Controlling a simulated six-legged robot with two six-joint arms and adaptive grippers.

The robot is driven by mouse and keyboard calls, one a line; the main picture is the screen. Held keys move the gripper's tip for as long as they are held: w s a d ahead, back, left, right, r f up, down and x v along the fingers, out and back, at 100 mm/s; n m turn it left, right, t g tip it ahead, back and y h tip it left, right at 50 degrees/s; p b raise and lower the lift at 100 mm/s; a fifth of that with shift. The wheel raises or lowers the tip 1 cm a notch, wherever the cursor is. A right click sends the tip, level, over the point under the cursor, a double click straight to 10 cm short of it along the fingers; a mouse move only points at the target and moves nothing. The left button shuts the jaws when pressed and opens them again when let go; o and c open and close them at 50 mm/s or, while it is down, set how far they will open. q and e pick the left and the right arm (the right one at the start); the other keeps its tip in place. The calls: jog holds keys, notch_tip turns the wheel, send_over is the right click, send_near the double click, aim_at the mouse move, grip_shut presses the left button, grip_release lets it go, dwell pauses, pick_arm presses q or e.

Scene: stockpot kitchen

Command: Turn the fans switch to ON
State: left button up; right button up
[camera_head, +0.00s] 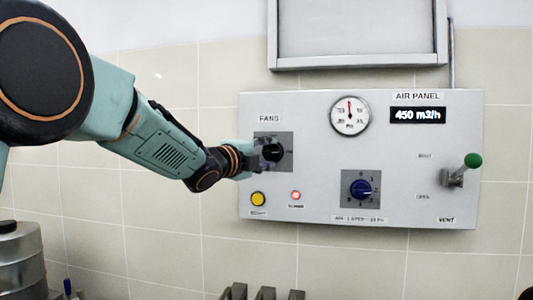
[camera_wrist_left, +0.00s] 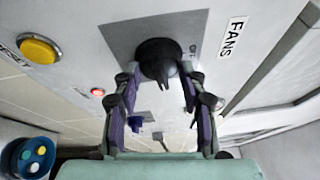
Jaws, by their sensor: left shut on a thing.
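The fans switch (camera_head: 273,152) is a black rotary knob on a dark grey plate, under the FANS label at the left of the grey air panel (camera_head: 320,150). In the left wrist view the black knob (camera_wrist_left: 160,55) sits between the two purple-padded fingers. My left gripper (camera_head: 263,156) reaches the panel from the left and is shut on this knob. The gripper partly hides the plate and its markings in the head view, so I cannot tell which position the knob points to. My right gripper is not in view.
Below the switch are a yellow button (camera_head: 258,198) and a red lamp (camera_head: 295,195). A blue dial (camera_head: 361,189), a gauge (camera_head: 350,115), a display (camera_head: 417,115) reading 450 m3/h and a green-tipped vent lever (camera_head: 472,161) are farther right. A metal pot (camera_head: 20,262) stands lower left.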

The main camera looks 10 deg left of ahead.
pick_arm(q)
jog(key=shift+a+r+m, duration=0.1)
jog(key=shift+r+m, duration=0.4)
dwell(0.3)
jog(key=o, duration=1.2)
jog(key=shift+w+f, duration=0.3)
jog(key=shift+f, duration=0.05)
jog(key=shift+c, duration=0.2)
jog(key=shift+s, duration=0.1)
jog(key=shift+s, duration=0.1)
jog(key=shift+s, duration=0.2)
jog(key=v, duration=1.1)
jog(key=shift+a, duration=0.25)
